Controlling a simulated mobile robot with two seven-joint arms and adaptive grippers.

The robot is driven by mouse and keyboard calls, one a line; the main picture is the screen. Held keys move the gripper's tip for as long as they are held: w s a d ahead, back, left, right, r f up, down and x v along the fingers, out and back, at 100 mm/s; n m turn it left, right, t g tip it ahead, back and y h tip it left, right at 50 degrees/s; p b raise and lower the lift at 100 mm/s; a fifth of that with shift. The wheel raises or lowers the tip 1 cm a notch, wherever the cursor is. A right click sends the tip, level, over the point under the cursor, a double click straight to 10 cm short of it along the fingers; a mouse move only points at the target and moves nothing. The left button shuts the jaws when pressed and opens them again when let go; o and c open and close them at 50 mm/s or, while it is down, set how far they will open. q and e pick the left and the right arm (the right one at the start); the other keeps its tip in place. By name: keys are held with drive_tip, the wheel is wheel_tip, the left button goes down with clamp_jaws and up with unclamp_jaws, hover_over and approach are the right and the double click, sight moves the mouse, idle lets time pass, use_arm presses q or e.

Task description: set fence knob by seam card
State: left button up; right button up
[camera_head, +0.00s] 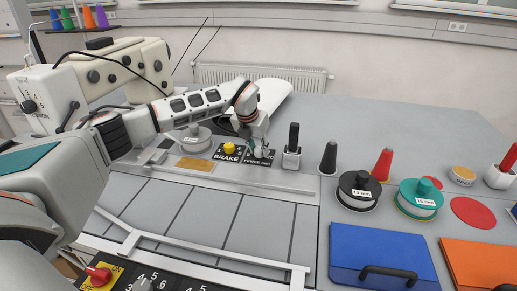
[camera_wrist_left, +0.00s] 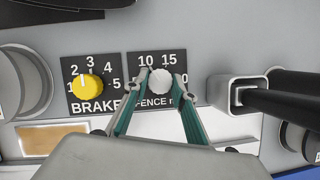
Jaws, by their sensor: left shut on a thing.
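The fence knob (camera_wrist_left: 161,82) is small, round and pale grey, on a black dial plate marked FENCE (camera_wrist_left: 156,103) with 10 and 15 above it. My left gripper (camera_head: 260,150) is at the fence dial, its two teal-sided fingers (camera_wrist_left: 162,77) shut on the knob, one on each side. The knob's pointer is too unclear to read. Left of it, the yellow brake knob (camera_wrist_left: 88,88) sits on the BRAKE dial, which also shows in the head view (camera_head: 229,148). I cannot make out a seam card. My right gripper is not in view.
A black-handled lever (camera_head: 293,137) stands close right of the fence dial. Black (camera_head: 359,182) and green (camera_head: 420,190) spools, dark and red cones, and blue (camera_head: 383,250) and orange (camera_head: 484,262) lidded boxes stand further right. The table's back right is clear.

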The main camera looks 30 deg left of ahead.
use_arm(q)
drive_tip(key=o, duration=1.1)
drive_tip(key=v, duration=1.2)
